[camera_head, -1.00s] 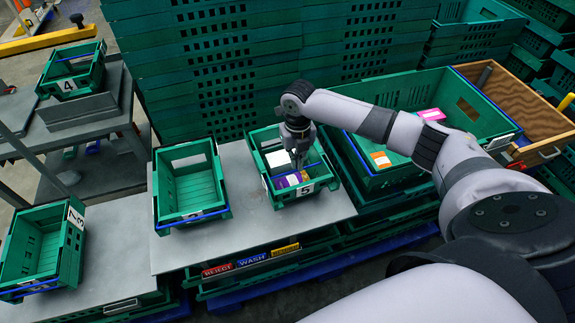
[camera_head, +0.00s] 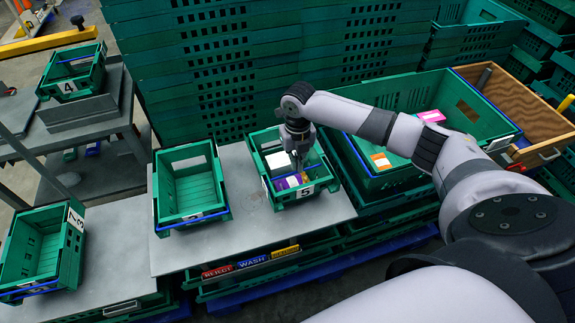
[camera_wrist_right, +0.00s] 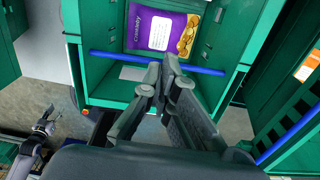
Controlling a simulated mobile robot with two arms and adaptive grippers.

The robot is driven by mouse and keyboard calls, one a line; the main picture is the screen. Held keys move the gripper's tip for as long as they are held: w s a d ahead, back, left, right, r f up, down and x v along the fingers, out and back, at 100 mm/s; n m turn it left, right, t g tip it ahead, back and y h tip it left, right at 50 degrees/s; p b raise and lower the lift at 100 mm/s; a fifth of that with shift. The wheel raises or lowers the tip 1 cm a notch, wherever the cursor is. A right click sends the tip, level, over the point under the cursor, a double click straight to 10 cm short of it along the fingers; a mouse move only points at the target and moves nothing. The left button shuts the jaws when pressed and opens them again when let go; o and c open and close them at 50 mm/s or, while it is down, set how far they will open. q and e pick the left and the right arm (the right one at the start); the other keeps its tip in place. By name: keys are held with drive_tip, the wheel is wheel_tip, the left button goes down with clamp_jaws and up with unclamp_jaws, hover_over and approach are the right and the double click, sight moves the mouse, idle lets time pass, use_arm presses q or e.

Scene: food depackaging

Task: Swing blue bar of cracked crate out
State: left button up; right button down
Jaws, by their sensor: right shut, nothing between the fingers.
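The green crate marked 5 (camera_head: 324,172) stands on the grey table in the head view. I cannot make out a crack in it. In it lie a purple packet (camera_wrist_right: 158,30) with a white label and several other items. A blue bar (camera_wrist_right: 112,57) crosses the crate's near end in the wrist view, below the packet. My right gripper (camera_head: 298,158) points down into this crate. Its shut fingers (camera_wrist_right: 167,72) overlap the bar in the wrist view; contact is unclear. A dark gripper-like shape (camera_wrist_right: 44,127), perhaps my left gripper, shows at the wrist view's lower left.
An empty green crate (camera_head: 159,188) stands left of crate 5. A larger green bin (camera_head: 372,182) with packets is close on the right. Crates marked 4 (camera_head: 97,76) and 73 (camera_head: 70,245) are farther left. Stacked crates (camera_head: 215,70) wall off the back.

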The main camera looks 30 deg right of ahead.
drive_tip(key=shift+f+b, duration=0.4)
drive_tip(key=shift+f, duration=0.45)
idle(0.4)
drive_tip(key=shift+r, duration=0.1)
drive_tip(key=shift+r+p, duration=0.2)
drive_tip(key=shift+p, duration=0.3)
drive_tip(key=shift+w+f, duration=0.1)
drive_tip(key=shift+w, duration=0.05)
drive_tip(key=shift+w+b, duration=0.3)
drive_tip(key=shift+b, duration=0.05)
drive_tip(key=shift+w+d+b, duration=0.2)
drive_tip(key=shift+w+b, duration=0.2)
drive_tip(key=shift+w, duration=0.45)
drive_tip(key=shift+f+b, duration=0.7)
drive_tip(key=shift+f, duration=0.6)
